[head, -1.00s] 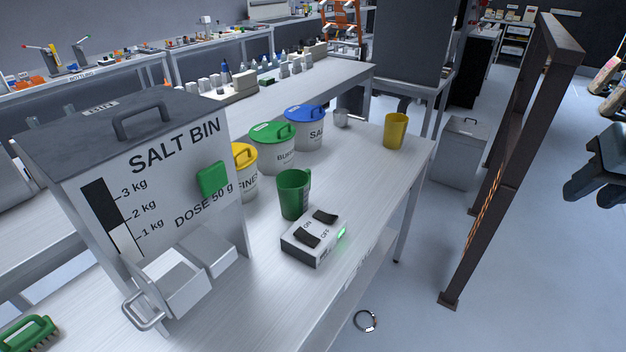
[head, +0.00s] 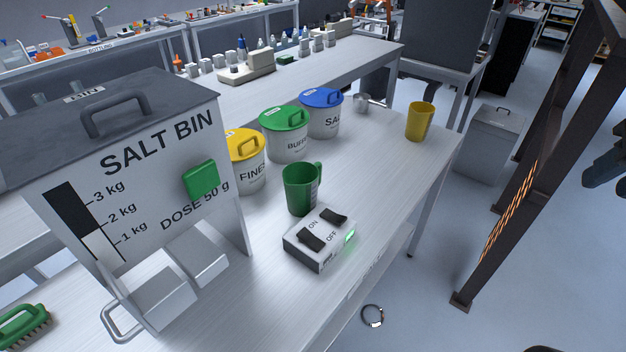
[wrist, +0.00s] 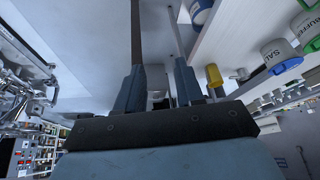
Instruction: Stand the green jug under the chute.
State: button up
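The green jug (head: 298,190) stands upright on the bench behind the switch box, its handle toward the right. The salt bin (head: 120,150) stands at the left with a green "DOSE 50 g" button (head: 201,181) on its front. Grey metal pieces jut from its lower front: a block (head: 203,262), which may be the chute, and a box with a loop handle (head: 165,300). No jug stands in front of them. My gripper (wrist: 158,85) is open and empty in the wrist view, with the floor beyond its fingers, away from the jug.
The ON/OFF switch box (head: 318,240) with a green light is close in front of the jug. Lidded yellow (head: 245,165), green (head: 285,140) and blue (head: 322,118) tubs stand behind. A yellow cup (head: 420,122), a green brush (head: 22,328) and a dark frame (head: 510,190) also show.

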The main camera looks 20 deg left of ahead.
jog(key=w+a+f+m+g+y, duration=0.3)
jog(key=a+f+y, duration=0.15)
jog(key=a, duration=0.45)
jog(key=w+a+f+m+g+y, duration=0.25)
jog(key=a+f+g+y, duration=0.2)
jog(key=a, duration=0.35)
jog(key=w+a+f+m+g+y, duration=0.25)
jog(key=w+a+f, duration=0.2)
jog(key=a, duration=0.45)
jog(key=w+a+f+m+t+y, duration=0.2)
jog(key=f+m, duration=0.1)
jog(key=f, duration=0.2)
jog(key=w+a+f+m+t+y, duration=0.2)
jog(key=w+a+f+m, duration=0.1)
jog(key=f+m, duration=0.1)
jog(key=w+a+f+m+t+y, duration=0.2)
jog(key=a+f+m, duration=0.1)
jog(key=f, duration=0.4)
jog(key=shift+w+a+m, duration=0.2)
jog(key=shift+w+m, duration=0.2)
jog(key=shift+m, duration=0.3)
jog(key=shift+a+f, duration=0.1)
jog(key=shift+a, duration=0.05)
jog(key=a, duration=0.9)
jog(key=w+a, duration=0.1)
jog(key=a, duration=0.3)
jog(key=shift+a, duration=0.25)
jog(key=shift+c, duration=0.3)
grip_shut()
